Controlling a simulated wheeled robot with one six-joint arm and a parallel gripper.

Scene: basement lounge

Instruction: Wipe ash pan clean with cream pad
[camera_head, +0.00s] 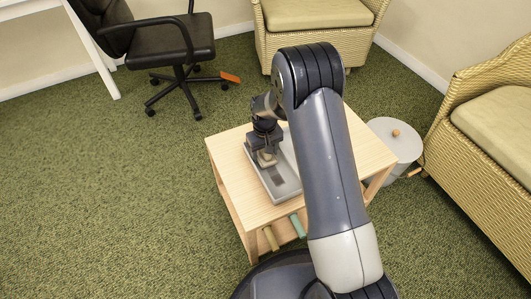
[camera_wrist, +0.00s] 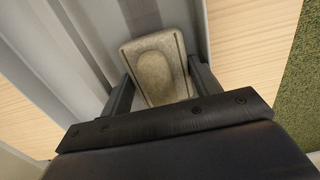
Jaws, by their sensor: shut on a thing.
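The ash pan (camera_head: 287,188) is a shallow grey tray on a light wooden table. A dark smudge (camera_head: 278,177) shows on its floor, in front of my gripper. My gripper (camera_head: 266,160) is over the pan, pointing down. In the wrist view my gripper (camera_wrist: 160,72) is shut on the cream pad (camera_wrist: 157,72), a beige block with a rounded raised middle. The pan's grey ridged surface (camera_wrist: 75,45) lies around the pad, and a dark patch (camera_wrist: 141,14) shows beyond it. I cannot tell whether the pad touches the pan floor. My arm hides the pan's right part.
The wooden table (camera_head: 232,183) has bare top around the pan. A green roll (camera_head: 298,225) and a tan roll (camera_head: 270,238) show below its front edge. A grey lidded bin (camera_head: 397,143) stands to the right, near a wicker sofa (camera_head: 487,150). An office chair (camera_head: 185,50) stands behind left.

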